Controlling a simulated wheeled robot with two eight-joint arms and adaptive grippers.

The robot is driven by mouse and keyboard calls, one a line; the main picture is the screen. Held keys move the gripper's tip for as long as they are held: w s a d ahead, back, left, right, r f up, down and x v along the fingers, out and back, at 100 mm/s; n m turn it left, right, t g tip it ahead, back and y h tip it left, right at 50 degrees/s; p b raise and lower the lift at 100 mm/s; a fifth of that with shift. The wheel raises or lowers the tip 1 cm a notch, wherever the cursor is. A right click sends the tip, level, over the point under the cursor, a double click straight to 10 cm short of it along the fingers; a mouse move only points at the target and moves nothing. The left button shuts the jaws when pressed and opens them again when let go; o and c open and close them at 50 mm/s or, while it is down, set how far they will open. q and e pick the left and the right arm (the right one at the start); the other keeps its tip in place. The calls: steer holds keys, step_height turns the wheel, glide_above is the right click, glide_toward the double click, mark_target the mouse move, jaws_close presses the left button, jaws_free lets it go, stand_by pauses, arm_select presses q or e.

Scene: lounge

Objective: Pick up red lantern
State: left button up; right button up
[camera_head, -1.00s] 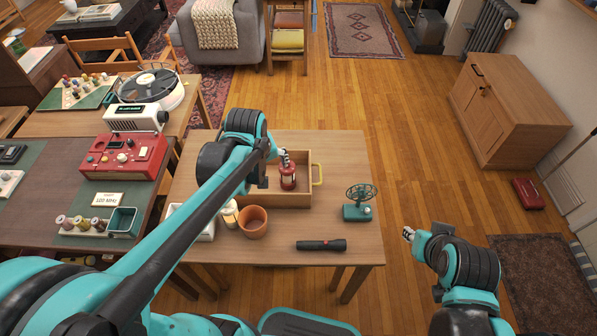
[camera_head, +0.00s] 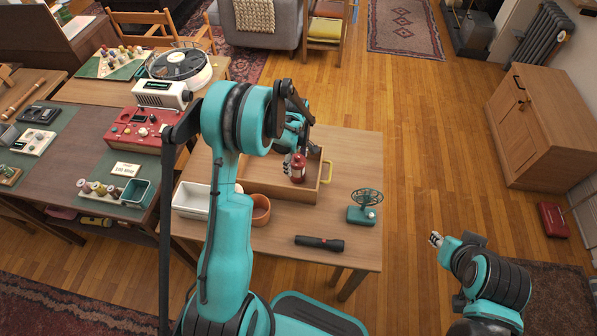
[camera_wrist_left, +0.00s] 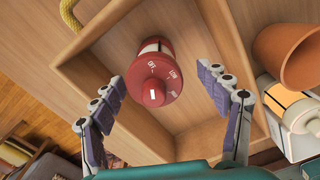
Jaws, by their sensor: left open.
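The red lantern (camera_head: 298,167) stands in a wooden tray (camera_head: 309,192) with a yellow handle, on the small wooden table. In the left wrist view the lantern (camera_wrist_left: 154,84) shows its red base, with a dial marked OFF and LOW, facing the camera. My left gripper (camera_wrist_left: 170,105) is open, with one finger on each side of the lantern's near end and visible gaps to it. In the head view my left gripper (camera_head: 290,163) is at the lantern's left side, partly hidden. My right gripper (camera_head: 436,239) is to the right of the table, small and empty.
A terracotta pot (camera_head: 261,210) and a white bin (camera_head: 193,200) stand left of the tray's front. A black flashlight (camera_head: 320,243) lies at the table's front, and a green fan (camera_head: 364,207) stands at right.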

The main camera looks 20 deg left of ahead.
arm_select(q)
steer(key=f, duration=0.1)
steer(key=f+b, duration=0.1)
steer(key=f, duration=0.1)
steer(key=f+b, duration=0.1)
steer(key=f, duration=0.1)
steer(key=shift+w+d, duration=0.15)
steer(key=shift+w, duration=0.1)
steer(key=shift+r, duration=0.15)
steer(key=shift+c, duration=0.6)
steer(key=c, duration=1.4)
steer(key=shift+r, duration=0.1)
